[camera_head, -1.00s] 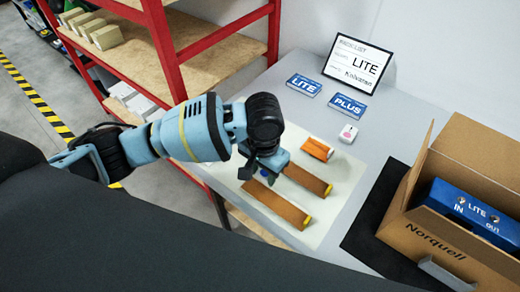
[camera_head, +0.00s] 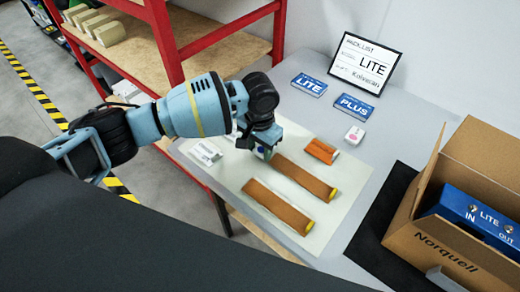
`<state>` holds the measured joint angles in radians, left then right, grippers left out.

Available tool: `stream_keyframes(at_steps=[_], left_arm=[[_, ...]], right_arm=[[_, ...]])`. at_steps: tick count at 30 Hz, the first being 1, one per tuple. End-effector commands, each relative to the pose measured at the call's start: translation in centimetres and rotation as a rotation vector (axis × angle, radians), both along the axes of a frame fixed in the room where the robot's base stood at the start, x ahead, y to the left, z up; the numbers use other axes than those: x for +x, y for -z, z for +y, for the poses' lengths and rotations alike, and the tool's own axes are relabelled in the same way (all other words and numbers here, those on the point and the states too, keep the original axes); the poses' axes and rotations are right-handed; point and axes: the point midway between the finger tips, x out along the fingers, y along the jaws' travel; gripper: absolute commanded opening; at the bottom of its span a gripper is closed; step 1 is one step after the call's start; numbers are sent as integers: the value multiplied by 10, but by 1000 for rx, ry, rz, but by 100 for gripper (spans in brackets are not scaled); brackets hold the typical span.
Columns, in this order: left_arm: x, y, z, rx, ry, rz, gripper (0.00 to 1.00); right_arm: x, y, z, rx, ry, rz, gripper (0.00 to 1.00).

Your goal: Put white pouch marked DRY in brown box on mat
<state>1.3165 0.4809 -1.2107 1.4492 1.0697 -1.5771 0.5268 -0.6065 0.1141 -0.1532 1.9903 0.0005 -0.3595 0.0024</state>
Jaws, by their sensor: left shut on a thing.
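No DRY marking is readable. A white packet (camera_head: 206,152) with small unreadable print lies left of the gripper. The open brown box (camera_head: 432,245), marked Norquell, stands on the black mat (camera_head: 385,215) at right, well away from the gripper. A blue LITE unit (camera_head: 480,215) is inside it.
Two brown strips (camera_head: 278,206) with yellow ends and an orange packet (camera_head: 322,151) lie on the pale mat (camera_head: 318,236). Behind are a small white item (camera_head: 355,135), blue LITE (camera_head: 309,85) and PLUS (camera_head: 353,106) cards and a framed list (camera_head: 364,63). A red-framed shelf (camera_head: 165,45) stands left.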

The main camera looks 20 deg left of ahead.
Motion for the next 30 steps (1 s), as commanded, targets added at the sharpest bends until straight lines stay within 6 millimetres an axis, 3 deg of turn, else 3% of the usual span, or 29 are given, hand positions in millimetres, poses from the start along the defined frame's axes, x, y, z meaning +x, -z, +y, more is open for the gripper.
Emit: stream_keyframes(at_steps=[3, 14, 15, 20, 30], left_arm=[[0, 12, 0, 0, 0, -1, 19], [0, 14, 0, -1, -1, -1, 19], [0, 15, 0, -1, -1, -1, 42], [0, 14, 0, -1, -1, -2, 63], [1, 11, 0, 0, 0, -3, 63]], right_arm=[[-2, 2, 0, -1, -2, 5, 36], [-1, 1, 0, -1, -2, 3, 36], [-1, 1, 0, -1, -2, 3, 36], [-1, 1, 0, 0, -2, 3, 36], [-1, 2, 0, 1, 1, 4, 36]])
